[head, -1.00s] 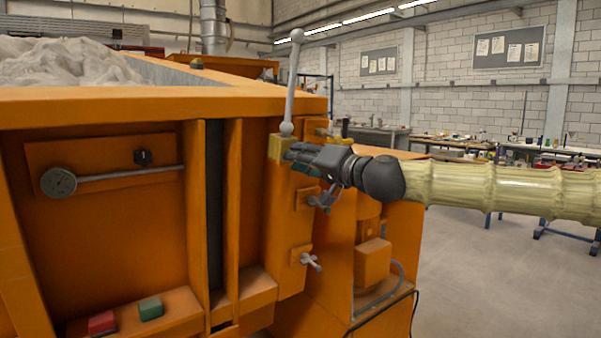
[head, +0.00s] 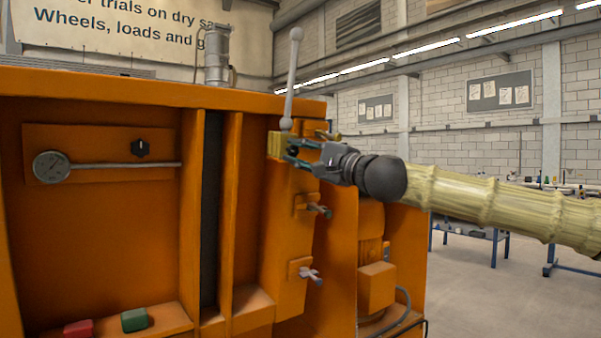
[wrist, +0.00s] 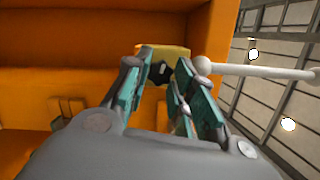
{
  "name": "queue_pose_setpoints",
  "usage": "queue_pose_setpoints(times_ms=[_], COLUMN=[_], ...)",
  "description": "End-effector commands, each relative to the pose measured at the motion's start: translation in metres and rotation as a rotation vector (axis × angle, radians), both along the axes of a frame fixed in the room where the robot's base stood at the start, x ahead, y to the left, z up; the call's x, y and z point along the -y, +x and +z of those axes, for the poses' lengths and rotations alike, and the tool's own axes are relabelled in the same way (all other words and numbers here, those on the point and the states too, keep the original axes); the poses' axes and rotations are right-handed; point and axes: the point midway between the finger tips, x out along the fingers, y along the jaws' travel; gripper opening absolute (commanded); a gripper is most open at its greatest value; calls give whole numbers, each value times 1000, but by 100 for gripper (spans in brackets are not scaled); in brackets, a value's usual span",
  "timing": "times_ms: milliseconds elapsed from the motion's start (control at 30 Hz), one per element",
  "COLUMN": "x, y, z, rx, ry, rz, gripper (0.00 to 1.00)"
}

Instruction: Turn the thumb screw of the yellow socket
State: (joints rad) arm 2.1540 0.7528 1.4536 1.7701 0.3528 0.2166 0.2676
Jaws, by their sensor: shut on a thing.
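The yellow socket (head: 275,145) sits on the upper right corner post of the orange sandbed frame. It also shows in the wrist view (wrist: 176,51). A grey rod with a ball end (head: 290,80) stands upright out of it. My gripper (head: 288,150) reaches the socket from the right. In the wrist view its teal-padded fingers (wrist: 165,68) lie on either side of the dark thumb screw (wrist: 158,73) on the socket's face. The gripper is shut on the screw, though the finger contact is partly hidden.
Two more wing screws, an upper one (head: 319,210) and a lower one (head: 311,274), sit below on the same post.

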Motion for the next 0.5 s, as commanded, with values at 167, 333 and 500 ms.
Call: queue_pose_setpoints(times_ms=[167, 333, 500], x=[0, 0, -1], y=[1, 1, 1], z=[-10, -10, -11], rx=[-97, -190, -283], ry=[133, 263, 390], rz=[27, 56, 83], gripper=[1, 1, 1])
